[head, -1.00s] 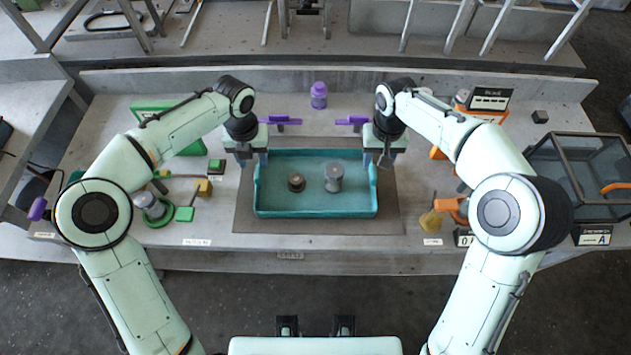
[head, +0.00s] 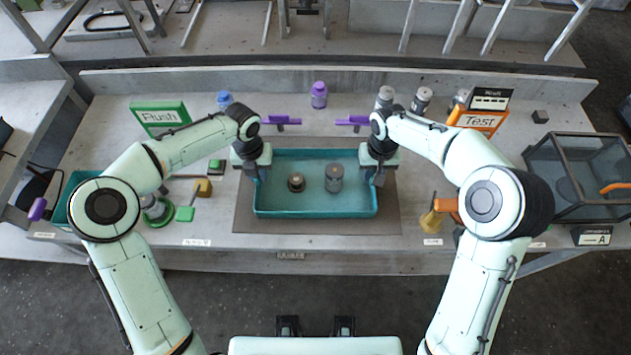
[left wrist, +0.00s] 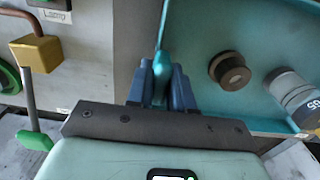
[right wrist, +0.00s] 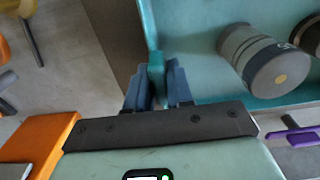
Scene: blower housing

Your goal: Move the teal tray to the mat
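The teal tray (head: 315,212) lies within the outline of the grey-brown mat (head: 390,222), with mat showing around it. Inside the tray are a short dark cylinder (head: 296,182) and a taller grey cylinder (head: 334,178). My left gripper (head: 260,176) is at the tray's left wall; in the left wrist view its blue fingers (left wrist: 161,88) are close on both sides of the teal wall. My right gripper (head: 378,178) is at the right wall; in the right wrist view its fingers (right wrist: 158,85) pinch the teal edge. Both look shut on the tray.
A green sign (head: 160,115), purple bottle (head: 319,95), grey cylinders (head: 421,100) and orange Test sign (head: 478,121) stand behind. A glass case (head: 580,175) is at right. Green-marked parts (head: 185,213) lie left, a yellow piece (head: 431,220) right. The bench front strip is clear.

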